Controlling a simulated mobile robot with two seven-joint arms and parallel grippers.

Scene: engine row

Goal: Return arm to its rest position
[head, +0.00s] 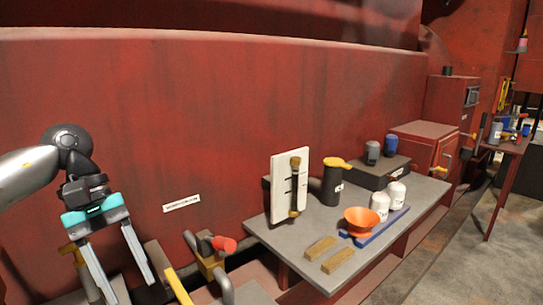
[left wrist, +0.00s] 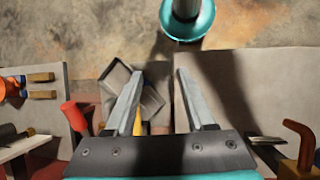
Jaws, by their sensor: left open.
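My left gripper (head: 124,281) hangs at the lower left of the head view, with its two long grey fingers spread apart and pointing down. In the left wrist view the left gripper (left wrist: 160,78) is also open, with nothing between its fingertips. A grey tray-like piece (left wrist: 150,100) lies below, partly hidden behind one finger. The arm comes in from the left edge in front of the red wall. My right gripper is in neither view.
A grey table (head: 280,240) stands right of the gripper, bearing an orange funnel (head: 362,221), a black canister (head: 332,186) and an upright white board (head: 281,187). A red-ended handle (head: 224,244) sits between gripper and table. Open floor (head: 440,255) lies at right.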

